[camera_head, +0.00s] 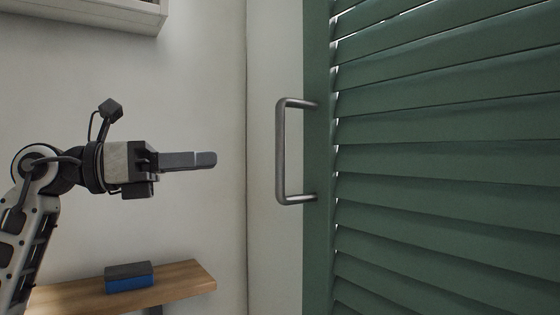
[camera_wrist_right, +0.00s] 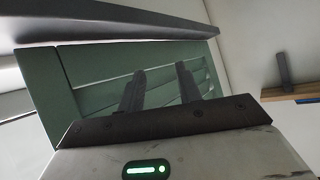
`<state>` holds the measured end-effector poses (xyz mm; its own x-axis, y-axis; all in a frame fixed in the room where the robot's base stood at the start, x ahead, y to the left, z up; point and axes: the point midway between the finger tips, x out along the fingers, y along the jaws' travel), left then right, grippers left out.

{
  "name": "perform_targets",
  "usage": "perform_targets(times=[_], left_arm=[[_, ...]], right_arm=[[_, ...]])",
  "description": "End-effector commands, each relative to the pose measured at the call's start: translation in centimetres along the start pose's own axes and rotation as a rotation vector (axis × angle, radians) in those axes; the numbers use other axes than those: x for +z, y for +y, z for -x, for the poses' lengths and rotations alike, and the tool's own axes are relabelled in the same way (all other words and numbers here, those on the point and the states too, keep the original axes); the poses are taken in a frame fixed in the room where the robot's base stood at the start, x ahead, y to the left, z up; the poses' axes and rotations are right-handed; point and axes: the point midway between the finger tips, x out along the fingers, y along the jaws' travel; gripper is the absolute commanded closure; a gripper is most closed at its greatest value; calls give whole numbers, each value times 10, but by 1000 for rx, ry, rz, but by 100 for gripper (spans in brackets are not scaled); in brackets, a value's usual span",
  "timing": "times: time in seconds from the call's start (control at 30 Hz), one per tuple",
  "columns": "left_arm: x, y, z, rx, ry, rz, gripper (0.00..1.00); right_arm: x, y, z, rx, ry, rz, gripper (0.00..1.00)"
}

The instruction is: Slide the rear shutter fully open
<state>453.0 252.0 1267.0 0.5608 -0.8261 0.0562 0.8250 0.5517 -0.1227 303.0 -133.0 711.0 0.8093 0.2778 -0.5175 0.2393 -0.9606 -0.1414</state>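A green louvred shutter (camera_head: 440,160) fills the right half of the head view. A grey U-shaped handle (camera_head: 282,152) stands upright on its left edge frame. My left gripper (camera_head: 212,159) is left of the handle, pointing right toward it, and not touching it. Its fingers are seen edge-on and overlap, so I cannot tell how far apart they are. My right gripper is outside the head view. In the right wrist view, the right gripper (camera_wrist_right: 160,78) has its fingers apart with nothing held between them. Green slats (camera_wrist_right: 95,65) show behind the fingers, and no handle is visible there.
A wooden shelf (camera_head: 185,280) with a blue and dark box (camera_head: 130,280) is at the lower left. A pale cabinet (camera_head: 110,12) hangs at the upper left. In the right wrist view, a long grey bar (camera_wrist_right: 110,25) crosses above my right fingers.

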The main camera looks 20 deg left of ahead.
Motion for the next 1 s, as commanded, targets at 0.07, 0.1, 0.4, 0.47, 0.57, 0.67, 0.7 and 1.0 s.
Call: perform_targets(times=[0.07,0.1,0.4,0.47,0.57,0.67,0.7,1.0], left_arm=[[14,2,16,66,25,-78,68],[18,2,20,90,35,-100,68],[25,6,-3,117,50,-126,68],[25,8,-16,116,49,-124,68],[24,10,-38,115,49,-123,68],[23,13,-60,114,48,-124,68],[22,14,-69,115,49,-123,68],[19,21,-119,117,49,-124,68]], right_arm=[[0,0,-1,-2,7,-4,65],[-1,0,0,-2,10,-5,65],[-8,-2,3,-3,11,-7,65],[-9,-2,4,-3,9,-8,65],[-10,-2,5,-2,4,-10,65],[-9,-1,5,0,-4,-12,65],[-9,-1,5,0,-7,-12,65],[-15,0,6,8,-6,-3,65]])
